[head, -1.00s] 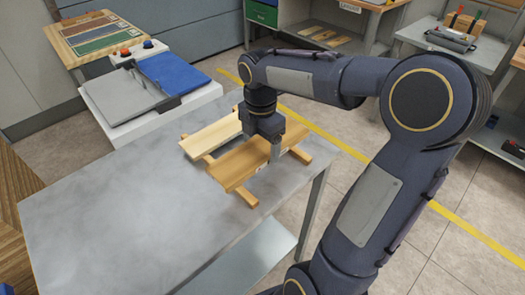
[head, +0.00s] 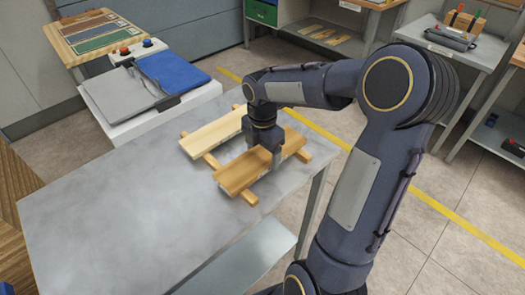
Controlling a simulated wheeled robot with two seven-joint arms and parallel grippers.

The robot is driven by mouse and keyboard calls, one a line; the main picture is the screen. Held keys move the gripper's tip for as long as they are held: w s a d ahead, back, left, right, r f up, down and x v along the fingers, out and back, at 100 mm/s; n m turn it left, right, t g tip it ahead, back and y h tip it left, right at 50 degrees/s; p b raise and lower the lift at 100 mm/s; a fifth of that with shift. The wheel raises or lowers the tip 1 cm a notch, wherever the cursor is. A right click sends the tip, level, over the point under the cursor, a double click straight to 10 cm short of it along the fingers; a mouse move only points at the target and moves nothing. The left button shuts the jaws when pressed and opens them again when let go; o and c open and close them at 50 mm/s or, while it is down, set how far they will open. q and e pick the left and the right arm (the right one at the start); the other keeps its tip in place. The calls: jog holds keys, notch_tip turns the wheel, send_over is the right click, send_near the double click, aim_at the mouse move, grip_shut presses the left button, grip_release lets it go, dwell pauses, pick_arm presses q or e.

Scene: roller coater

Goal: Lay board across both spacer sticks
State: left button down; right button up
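A darker brown board (head: 238,175) sits across two wooden spacer sticks on the grey metal table (head: 110,215). One stick (head: 211,160) shows in the gap on the left. The other stick (head: 303,155) shows its end at the right. A paler board (head: 212,134) lies across the same sticks, parallel and behind, with a gap between. My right gripper (head: 264,154) points down with its fingers at the two long sides of the darker board and appears shut on it. Whether the board's underside fully touches both sticks is hard to see. My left gripper is not in view.
A white stand with a grey and blue machine (head: 165,80) is behind the table at left. The left and front of the tabletop are clear. A side table (head: 455,45) with tools is at upper right.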

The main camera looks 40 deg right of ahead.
aim_at(262, 155)
jog(key=o, duration=0.3)
jog(key=shift+o, duration=0.2)
jog(key=shift+r, duration=0.1)
notch_tip(262, 155, up, 11)
jog(key=s+a+f+m+t+y, duration=0.2)
jog(key=s+a+m, duration=0.4)
jog(key=s+m, duration=0.2)
jog(key=s+a+f+m+t+y, duration=0.1)
jog(key=s+a+f+m+t, duration=0.1)
jog(key=s+a+m, duration=0.5)
jog(key=s+m+t, duration=0.1)
jog(key=s+m, duration=0.1)
jog(key=m, duration=0.3)
jog(key=shift+a+f+m+t+y+p, duration=0.3)
jog(key=shift+f+m+y+p, duration=0.1)
jog(key=shift+s, duration=0.1)
